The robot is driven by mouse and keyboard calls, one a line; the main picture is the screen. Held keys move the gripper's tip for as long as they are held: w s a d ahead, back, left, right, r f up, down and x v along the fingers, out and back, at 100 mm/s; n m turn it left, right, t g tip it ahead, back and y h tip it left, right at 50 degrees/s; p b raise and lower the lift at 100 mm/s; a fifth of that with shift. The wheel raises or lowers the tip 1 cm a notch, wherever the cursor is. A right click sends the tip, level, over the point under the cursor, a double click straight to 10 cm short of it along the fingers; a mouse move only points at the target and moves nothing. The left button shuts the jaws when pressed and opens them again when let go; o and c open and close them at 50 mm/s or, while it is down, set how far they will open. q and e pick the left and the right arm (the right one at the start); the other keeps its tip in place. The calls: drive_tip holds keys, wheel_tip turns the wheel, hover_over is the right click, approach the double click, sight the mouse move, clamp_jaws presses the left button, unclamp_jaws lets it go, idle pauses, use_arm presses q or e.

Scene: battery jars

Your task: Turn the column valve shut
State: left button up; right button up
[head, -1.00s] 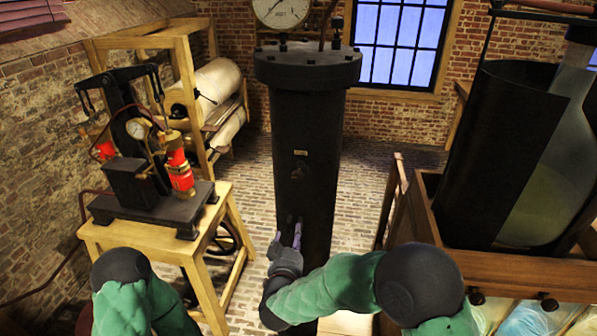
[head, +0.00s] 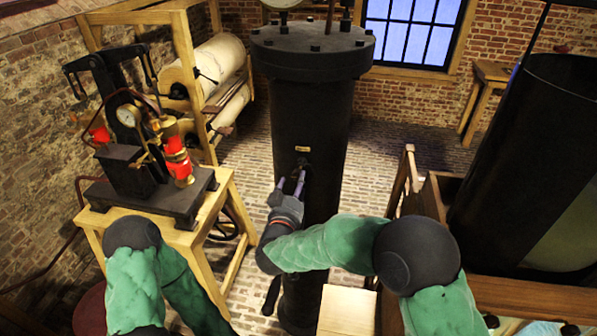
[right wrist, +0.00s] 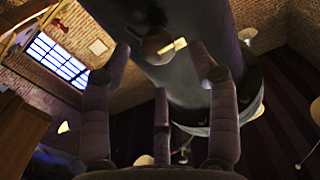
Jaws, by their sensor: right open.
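The black iron column (head: 310,115) stands upright in the middle of the head view, with a flanged, bolted top. A small pale plate (head: 302,149) is on its front, with a small dark valve fitting (head: 303,161) just below. My right gripper (head: 291,182) is open, its fingers pointing up at the column just below the fitting. In the right wrist view, a brownish round knob (right wrist: 156,44) shows beside the plate (right wrist: 173,46), beyond the spread fingers (right wrist: 162,85). The fingers look empty; I cannot tell whether they touch the column. My left gripper is out of view.
A wooden table (head: 185,215) with a black pump-like apparatus (head: 140,160) stands at left. A wooden rack (head: 183,70) with pale rolls (head: 220,70) is behind it. A large dark jar (head: 535,150) stands at right. Brick floor (head: 375,150) is clear behind the column.

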sight(297, 176)
drive_tip(key=shift+w+d+p, duration=0.2)
drive_tip(key=shift+w+d, duration=0.05)
drive_tip(key=shift+w, duration=1.05)
drive_tip(key=shift+w+d+p, duration=0.2)
drive_tip(key=shift+w+d, duration=0.05)
drive_tip(key=shift+w, duration=1.05)
drive_tip(key=c, duration=1.2)
drive_tip(key=shift+o, duration=0.2)
drive_tip(key=shift+r, duration=0.1)
